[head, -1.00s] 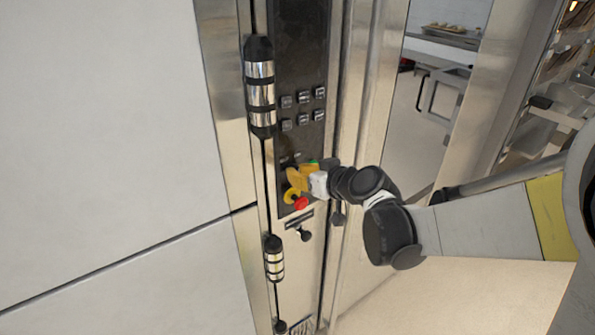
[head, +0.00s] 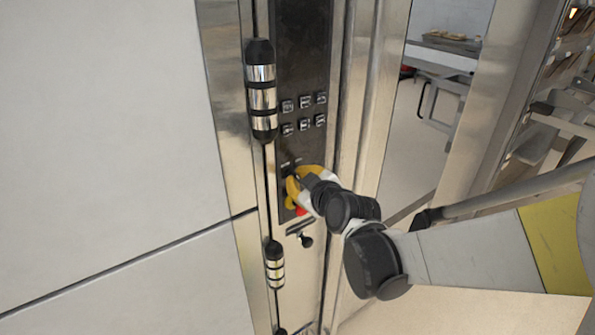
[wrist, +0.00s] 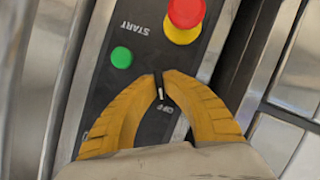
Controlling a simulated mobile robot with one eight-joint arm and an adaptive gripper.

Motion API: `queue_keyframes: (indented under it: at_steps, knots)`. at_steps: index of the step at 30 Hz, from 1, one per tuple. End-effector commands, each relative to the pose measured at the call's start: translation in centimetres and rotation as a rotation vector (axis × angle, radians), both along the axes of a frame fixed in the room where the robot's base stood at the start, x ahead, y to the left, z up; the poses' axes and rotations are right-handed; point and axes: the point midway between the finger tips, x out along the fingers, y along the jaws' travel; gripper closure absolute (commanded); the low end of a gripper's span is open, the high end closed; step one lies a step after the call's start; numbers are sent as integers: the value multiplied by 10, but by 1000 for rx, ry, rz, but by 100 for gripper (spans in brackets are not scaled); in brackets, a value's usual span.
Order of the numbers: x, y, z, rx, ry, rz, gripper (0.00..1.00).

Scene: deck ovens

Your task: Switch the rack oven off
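The oven's dark control panel (head: 302,60) stands upright on the steel front in the head view. My gripper (head: 292,179) is at its lower part, with yellow fingers against the panel. In the wrist view, the fingertips (wrist: 161,80) close from both sides on a small black rotary switch (wrist: 159,91) with a white pointer line. A green button (wrist: 121,57) marked START and a red mushroom button (wrist: 186,12) on a yellow base lie beyond the fingertips. The fingers hide part of the switch.
Black-and-chrome hinges (head: 261,90) run along the panel's left edge. A small black handle (head: 305,240) sticks out below the panel. Several small buttons (head: 304,113) sit above my gripper. A doorway with a table (head: 440,62) is at the right.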

Motion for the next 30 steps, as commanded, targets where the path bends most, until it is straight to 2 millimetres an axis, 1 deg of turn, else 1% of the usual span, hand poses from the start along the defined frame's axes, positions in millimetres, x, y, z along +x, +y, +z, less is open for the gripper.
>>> queue_keyframes:
  at_steps: [12,13,15,25,28,30]
  knots:
    - [1,0,1,-5,-5,-1,100]
    - [1,0,1,-5,-5,-1,85]
    - [0,0,1,-5,-5,0,68]
    - [-1,-1,1,-5,-4,0,68]
    - [-9,-4,4,-5,-4,-1,68]
    - [-18,-7,7,-5,-4,0,68]
